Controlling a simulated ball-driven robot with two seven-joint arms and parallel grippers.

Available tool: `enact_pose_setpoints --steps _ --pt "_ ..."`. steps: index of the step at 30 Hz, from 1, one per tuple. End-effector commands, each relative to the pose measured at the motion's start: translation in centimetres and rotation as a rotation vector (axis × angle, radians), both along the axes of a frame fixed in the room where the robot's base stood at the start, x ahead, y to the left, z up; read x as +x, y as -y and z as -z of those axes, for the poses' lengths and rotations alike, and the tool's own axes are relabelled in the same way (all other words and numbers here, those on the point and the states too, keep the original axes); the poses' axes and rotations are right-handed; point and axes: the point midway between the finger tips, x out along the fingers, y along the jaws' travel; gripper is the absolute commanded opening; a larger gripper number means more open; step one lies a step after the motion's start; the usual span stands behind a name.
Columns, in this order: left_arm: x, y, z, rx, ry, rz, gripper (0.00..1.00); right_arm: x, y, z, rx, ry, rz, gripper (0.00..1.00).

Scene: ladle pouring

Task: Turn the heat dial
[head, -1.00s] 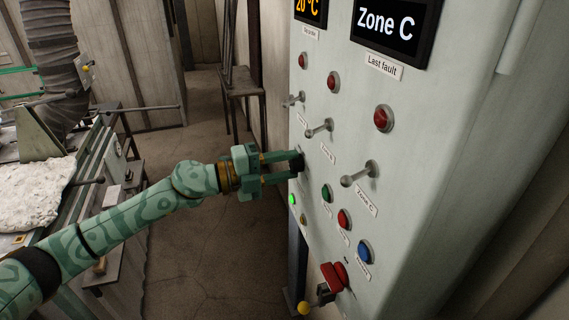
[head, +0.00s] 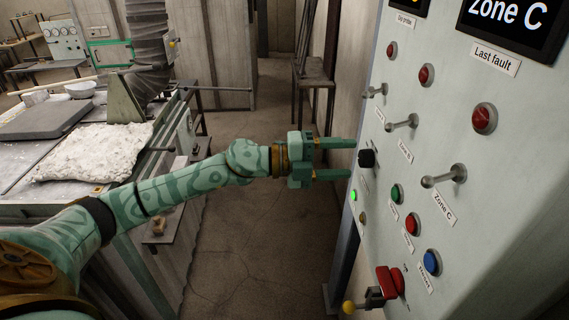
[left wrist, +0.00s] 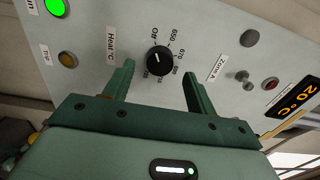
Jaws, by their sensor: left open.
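The heat dial is a round black knob (head: 366,158) on the pale green control panel (head: 455,90). In the left wrist view the dial (left wrist: 158,60) has a white pointer mark, a "Heat °C" label and a printed scale with "Off" and temperatures around it. The exact setting is too small to tell. My left gripper (head: 352,158) is open and empty, level with the dial and just to its left. In the left wrist view its fingers (left wrist: 158,83) point at the dial from either side, apart from it. My right gripper is not in view.
Toggle levers (head: 443,176), red lamps (head: 484,118) and coloured buttons (head: 431,262) surround the dial. A red switch with a yellow-tipped lever (head: 388,283) sits below. A bench with a white lumpy heap (head: 90,152) stands at left. The floor (head: 260,240) between is clear.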

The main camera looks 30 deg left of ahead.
Motion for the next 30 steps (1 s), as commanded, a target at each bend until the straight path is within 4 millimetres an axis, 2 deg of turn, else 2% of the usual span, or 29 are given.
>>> enact_pose_setpoints --steps 1,3,9,12,18,30 --pt "-0.7 -1.2 0.8 0.005 -0.002 -0.003 0.57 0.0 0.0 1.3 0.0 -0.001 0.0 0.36" --pt "-1.8 -2.8 1.0 0.006 -0.003 -0.003 0.57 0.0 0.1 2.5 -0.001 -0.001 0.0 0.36" --pt "-5.0 -7.6 1.2 0.006 -0.006 -0.004 0.57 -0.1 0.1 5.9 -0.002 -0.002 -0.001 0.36" --pt "-6.2 -9.2 0.9 0.003 -0.006 0.0 0.57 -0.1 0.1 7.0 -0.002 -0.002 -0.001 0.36" --pt "-7.2 -10.8 0.4 0.001 -0.003 -0.002 0.57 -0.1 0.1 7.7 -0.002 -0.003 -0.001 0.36" --pt "-7.4 -11.1 0.1 -0.001 -0.001 0.0 0.57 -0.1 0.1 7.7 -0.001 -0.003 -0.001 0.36"
